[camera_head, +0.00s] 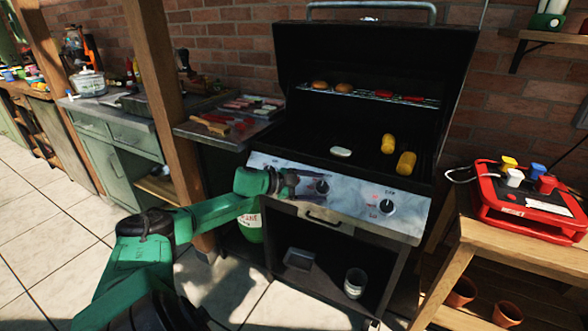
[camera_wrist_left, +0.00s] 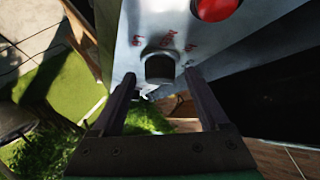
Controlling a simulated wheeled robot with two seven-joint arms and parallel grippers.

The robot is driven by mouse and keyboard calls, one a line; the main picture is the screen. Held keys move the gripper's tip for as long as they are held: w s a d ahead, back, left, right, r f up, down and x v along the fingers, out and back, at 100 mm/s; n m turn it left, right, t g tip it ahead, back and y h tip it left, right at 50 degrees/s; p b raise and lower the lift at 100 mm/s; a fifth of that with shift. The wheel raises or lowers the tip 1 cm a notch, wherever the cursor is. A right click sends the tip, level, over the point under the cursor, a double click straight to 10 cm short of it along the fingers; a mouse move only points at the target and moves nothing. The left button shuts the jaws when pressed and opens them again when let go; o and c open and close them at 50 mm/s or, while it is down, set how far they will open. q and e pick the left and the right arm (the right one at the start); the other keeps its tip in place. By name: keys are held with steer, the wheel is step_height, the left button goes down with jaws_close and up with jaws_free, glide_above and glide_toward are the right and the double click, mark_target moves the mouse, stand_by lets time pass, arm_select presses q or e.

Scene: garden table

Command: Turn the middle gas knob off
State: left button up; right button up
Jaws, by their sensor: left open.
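The grill's white front panel (camera_head: 350,195) carries dark round knobs. The middle knob (camera_head: 322,187) shows just right of my left gripper (camera_head: 298,182), and another knob (camera_head: 387,207) is farther right. The panel left of the middle knob is partly hidden by my gripper. In the left wrist view, a dark knob (camera_wrist_left: 160,67) with red markings around it sits between the fingertips of my open left gripper (camera_wrist_left: 160,84). A gap shows beside the knob; whether a finger touches it I cannot tell. My right gripper is not in view.
The open grill (camera_head: 375,110) holds corn, buns and other food. A red button (camera_wrist_left: 216,6) is near the knob in the left wrist view. An oven-like handle (camera_head: 322,218) lies below the panel. A wooden table with a red box (camera_head: 530,205) stands at right.

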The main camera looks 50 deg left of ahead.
arm_select(q)
steer(key=p+v, duration=0.8)
steer(key=v, duration=0.5)
steer(key=shift+s+p, duration=0.35)
steer(key=shift+p, duration=0.05)
steer(key=shift+a+r, duration=0.1)
steer(key=shift+r, duration=0.05)
